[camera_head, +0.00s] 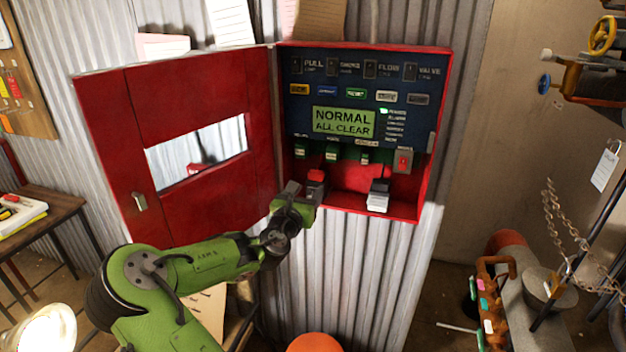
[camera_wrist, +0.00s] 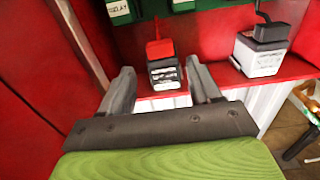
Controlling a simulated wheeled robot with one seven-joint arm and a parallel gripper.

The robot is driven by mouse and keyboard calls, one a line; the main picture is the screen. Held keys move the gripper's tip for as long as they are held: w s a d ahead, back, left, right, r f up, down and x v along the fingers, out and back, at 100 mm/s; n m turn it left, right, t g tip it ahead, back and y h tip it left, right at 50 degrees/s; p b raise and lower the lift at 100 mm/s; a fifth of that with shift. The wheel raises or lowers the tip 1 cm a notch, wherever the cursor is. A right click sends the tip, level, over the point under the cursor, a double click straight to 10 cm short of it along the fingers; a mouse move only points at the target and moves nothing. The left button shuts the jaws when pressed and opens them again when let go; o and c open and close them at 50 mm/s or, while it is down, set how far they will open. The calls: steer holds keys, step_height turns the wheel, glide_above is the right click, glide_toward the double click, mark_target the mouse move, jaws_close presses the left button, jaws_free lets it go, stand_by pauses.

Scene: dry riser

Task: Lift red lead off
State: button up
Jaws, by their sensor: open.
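The red lead (camera_wrist: 160,48) shows in the wrist view as a red cap with a short stem upright on a dark battery (camera_wrist: 165,80). The battery stands on the floor of the red cabinet (camera_head: 426,150). In the head view the red lead (camera_head: 316,176) sits at the cabinet's lower left, just beyond my gripper (camera_head: 302,192). In the wrist view my gripper (camera_wrist: 161,75) is open. Its fingers stand left and right of the battery in the picture, with nothing held. My gripper partly hides the battery in the head view.
A white battery with a dark top (camera_head: 377,202) stands to the right, also in the wrist view (camera_wrist: 257,55). The red cabinet door (camera_head: 190,110) hangs open on the left. The panel screen (camera_head: 343,122) reads "NORMAL ALL CLEAR". Green terminal strips (camera_head: 345,153) sit above the batteries.

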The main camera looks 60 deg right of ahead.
mark_target(315, 176)
steer(key=d, duration=0.5)
steer(key=w+d, duration=0.1)
steer(key=d, duration=0.1)
steer(key=shift+w+d+b, duration=0.1)
steer(key=shift+d+b, duration=0.3)
jaws_close()
